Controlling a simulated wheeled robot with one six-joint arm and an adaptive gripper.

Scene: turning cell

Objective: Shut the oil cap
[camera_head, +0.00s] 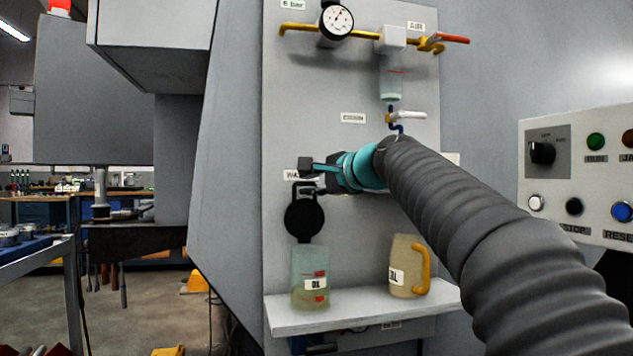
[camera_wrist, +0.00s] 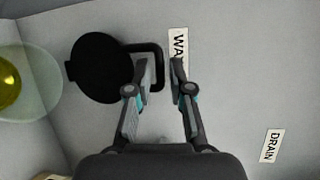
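The oil cap (camera_head: 304,217) is a black round disc with a loop handle on its edge. It stands open, flat side toward the panel, above the clear oil reservoir (camera_head: 309,262) marked OIL. In the wrist view the cap (camera_wrist: 98,68) is at left of centre, and the reservoir (camera_wrist: 38,88) with yellow oil is at the left edge. My gripper (camera_head: 312,169) is just above the cap. In the wrist view my gripper (camera_wrist: 160,66) is open, with the end of the cap's handle showing between its fingertips. I cannot tell whether a finger touches the handle.
A jug (camera_head: 402,262) with a yellow handle stands on the white shelf (camera_head: 365,310), right of the reservoir. A pressure gauge (camera_head: 336,21), valves and a filter bowl (camera_head: 391,77) are higher on the panel. A button box (camera_head: 580,185) is at the right.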

